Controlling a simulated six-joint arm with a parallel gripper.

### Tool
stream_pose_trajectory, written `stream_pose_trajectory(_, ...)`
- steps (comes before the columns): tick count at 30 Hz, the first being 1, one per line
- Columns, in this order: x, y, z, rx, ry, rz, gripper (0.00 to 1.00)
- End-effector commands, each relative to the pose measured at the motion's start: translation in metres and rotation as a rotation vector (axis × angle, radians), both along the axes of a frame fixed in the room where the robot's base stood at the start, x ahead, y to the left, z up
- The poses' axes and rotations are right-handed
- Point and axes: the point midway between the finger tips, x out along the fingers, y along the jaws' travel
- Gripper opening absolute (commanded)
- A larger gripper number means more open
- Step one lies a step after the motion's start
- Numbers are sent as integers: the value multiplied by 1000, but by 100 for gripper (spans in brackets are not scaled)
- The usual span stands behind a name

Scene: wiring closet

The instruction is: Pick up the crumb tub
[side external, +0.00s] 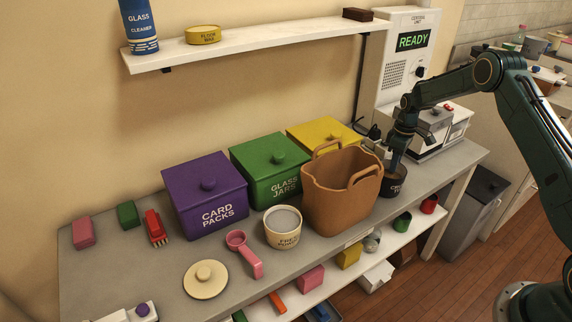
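The crumb tub (394,188) is a small dark tub with pale lettering, partly readable as "CRU". It stands upright on the grey counter, right of the brown basket (340,205). The basket's edge hides part of its left side. My gripper (393,168) points down at the tub's top, with its fingers at or inside the rim. The fingers are small and dark here, so I cannot tell whether they are open, shut or touching the tub.
The brown basket stands close on the left. Behind are yellow (322,131), green (270,165) and purple (205,195) bins. A grey-white machine (438,130) sits right of my gripper. A cream tub (283,232), pink scoop (245,254) and round lid (206,284) lie nearer the front.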

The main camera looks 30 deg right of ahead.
Motion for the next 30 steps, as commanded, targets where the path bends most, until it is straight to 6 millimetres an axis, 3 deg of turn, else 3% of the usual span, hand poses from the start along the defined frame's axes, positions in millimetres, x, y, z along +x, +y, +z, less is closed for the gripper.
stream_pose_trajectory(12,-2,4,-42,1,1,0,28)
stream_pose_trajectory(28,-2,4,-43,0,1,0,28)
stream_pose_trajectory(30,-2,4,-43,0,1,0,16)
